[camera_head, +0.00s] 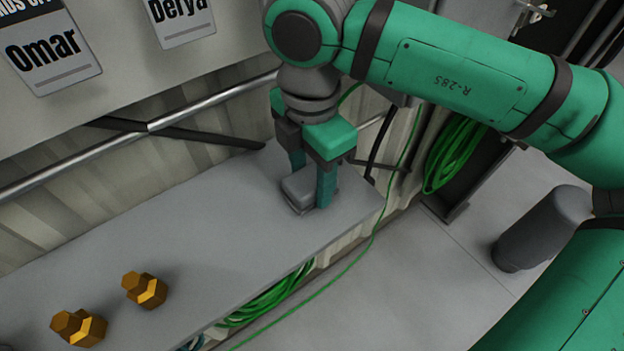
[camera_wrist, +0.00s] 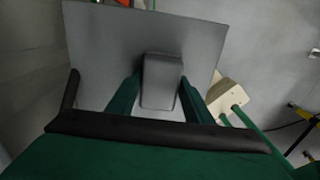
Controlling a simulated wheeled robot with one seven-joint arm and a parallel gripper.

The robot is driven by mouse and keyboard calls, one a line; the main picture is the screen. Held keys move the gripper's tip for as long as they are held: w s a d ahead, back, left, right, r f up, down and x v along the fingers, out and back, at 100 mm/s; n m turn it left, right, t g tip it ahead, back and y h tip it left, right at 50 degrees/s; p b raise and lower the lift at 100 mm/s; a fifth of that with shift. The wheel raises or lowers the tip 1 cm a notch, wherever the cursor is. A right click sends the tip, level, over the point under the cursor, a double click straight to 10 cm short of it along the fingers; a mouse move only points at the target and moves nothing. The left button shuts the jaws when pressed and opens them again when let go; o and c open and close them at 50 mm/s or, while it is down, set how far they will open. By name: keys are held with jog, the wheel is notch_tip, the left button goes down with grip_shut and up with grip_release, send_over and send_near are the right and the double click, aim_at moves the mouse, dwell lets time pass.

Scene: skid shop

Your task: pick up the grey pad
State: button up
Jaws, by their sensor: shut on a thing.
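The grey pad (camera_head: 298,187) is a small rounded block at the right end of the grey shelf (camera_head: 200,222). My gripper (camera_head: 310,190) points down over it, with one green finger on each side. The fingers are shut on the pad. In the wrist view the pad (camera_wrist: 161,80) sits between the two green fingertips (camera_wrist: 160,92), with the shelf surface (camera_wrist: 100,50) behind it. I cannot tell whether the pad touches the shelf or is slightly above it.
Two brass hex fittings (camera_head: 145,289) (camera_head: 78,327) stand on the shelf at the lower left. A metal rail (camera_head: 140,131) and name cards (camera_head: 46,50) are behind. Green cables (camera_head: 265,300) hang below the shelf. A beige box (camera_wrist: 227,97) shows beside the shelf.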

aim_at(313, 179)
jog(key=shift+s+d+r, duration=0.15)
jog(key=shift+s+r, duration=0.05)
jog(key=shift+r, duration=0.55)
notch_tip(313, 179, up, 6)
jog(key=shift+f, duration=0.15)
jog(key=s+d, duration=1.1)
jog(key=s, duration=0.4)
jog(key=shift+s+d, duration=0.25)
jog(key=shift+s, duration=0.15)
